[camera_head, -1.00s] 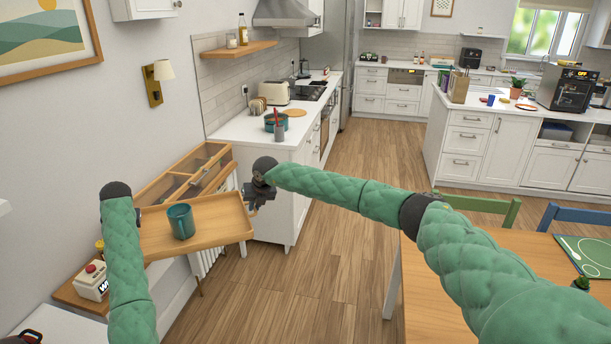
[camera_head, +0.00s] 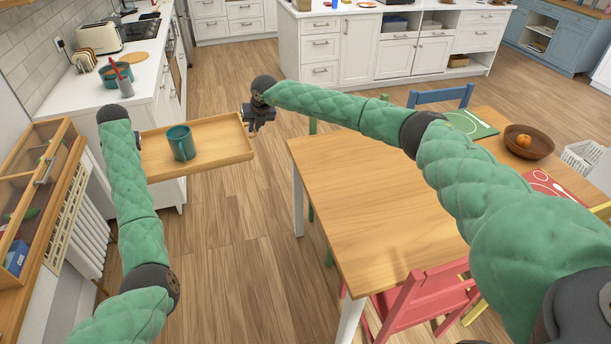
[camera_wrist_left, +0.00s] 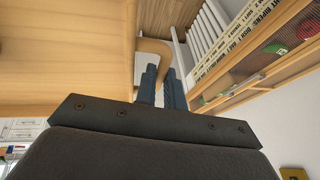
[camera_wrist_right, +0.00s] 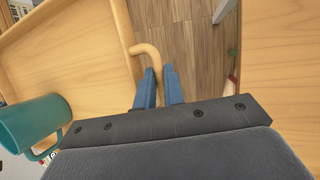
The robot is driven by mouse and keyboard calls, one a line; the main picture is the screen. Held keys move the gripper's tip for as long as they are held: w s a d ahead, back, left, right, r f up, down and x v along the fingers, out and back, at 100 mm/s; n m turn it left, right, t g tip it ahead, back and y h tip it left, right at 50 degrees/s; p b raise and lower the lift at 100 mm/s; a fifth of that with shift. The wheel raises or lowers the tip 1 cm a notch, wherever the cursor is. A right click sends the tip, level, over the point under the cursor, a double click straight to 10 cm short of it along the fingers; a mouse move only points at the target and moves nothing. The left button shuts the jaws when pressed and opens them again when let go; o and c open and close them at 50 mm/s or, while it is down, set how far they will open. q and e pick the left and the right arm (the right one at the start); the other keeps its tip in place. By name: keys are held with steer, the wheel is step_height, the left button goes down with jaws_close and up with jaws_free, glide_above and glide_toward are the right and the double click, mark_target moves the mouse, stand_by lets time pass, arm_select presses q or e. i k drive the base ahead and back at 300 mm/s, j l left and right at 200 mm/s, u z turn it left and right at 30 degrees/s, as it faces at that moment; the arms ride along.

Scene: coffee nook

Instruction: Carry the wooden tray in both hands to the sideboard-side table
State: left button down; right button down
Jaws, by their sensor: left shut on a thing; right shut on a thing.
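The wooden tray (camera_head: 215,150) is held off the floor between my two arms in the head view, looking about level. A teal mug (camera_head: 181,143) stands upright on it, left of its middle; the mug also shows in the right wrist view (camera_wrist_right: 32,122). My right gripper (camera_wrist_right: 160,88) is shut on the tray's curved handle at the tray's right end. My left gripper (camera_wrist_left: 164,88) is shut on the handle at the other end. In the head view the left gripper is mostly hidden behind its own arm. The wooden table (camera_head: 370,200) stands right of the tray.
A red chair (camera_head: 425,295) is at the table's near side, a blue chair (camera_head: 440,96) beyond it. A wooden bowl (camera_head: 528,141) and green placemat (camera_head: 470,123) are on the table. A glass-lidded wooden case (camera_head: 35,185) and a radiator (camera_head: 85,225) are at left. Floor below the tray is clear.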

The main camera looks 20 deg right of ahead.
mark_target(355, 190)
steer(key=i+j+z, duration=0.1)
steer(key=j+z, duration=0.3)
steer(key=i+j+z, duration=0.1)
steer(key=z, duration=0.3)
steer(key=j+z, duration=0.85)
